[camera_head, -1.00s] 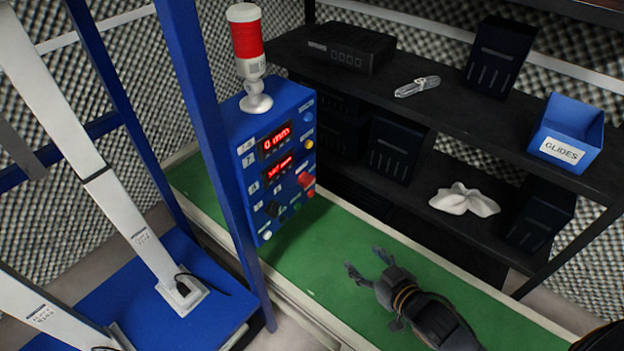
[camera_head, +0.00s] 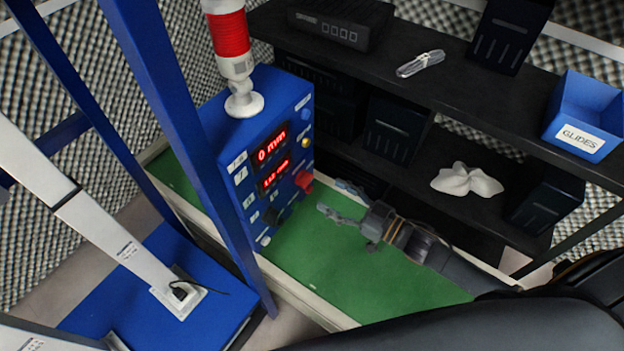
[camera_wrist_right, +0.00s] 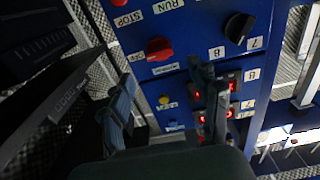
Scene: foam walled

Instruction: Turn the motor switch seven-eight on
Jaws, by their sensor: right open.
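The blue control box (camera_head: 222,143) stands on the green bench top, with two red-lit displays. A black knob (camera_head: 271,215) sits low on its face; it also shows in the right wrist view (camera_wrist_right: 238,27), beside a label reading 7. A red knob (camera_head: 304,180) sits on the same face and shows in the wrist view (camera_wrist_right: 159,48). I cannot read which switch bears the full seven-eight label. My right gripper (camera_head: 337,198) is open and empty, in front of the box and apart from the knobs. Its fingers (camera_wrist_right: 166,76) point at the panel. My left gripper is not visible.
A red and white beacon (camera_head: 232,50) tops the box. A blue post (camera_head: 180,110) stands close at its left. Dark shelves (camera_head: 400,95) hold a blue GLIDES bin (camera_head: 583,115) and a white cloth (camera_head: 467,180). The green bench top (camera_head: 345,260) is clear in front.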

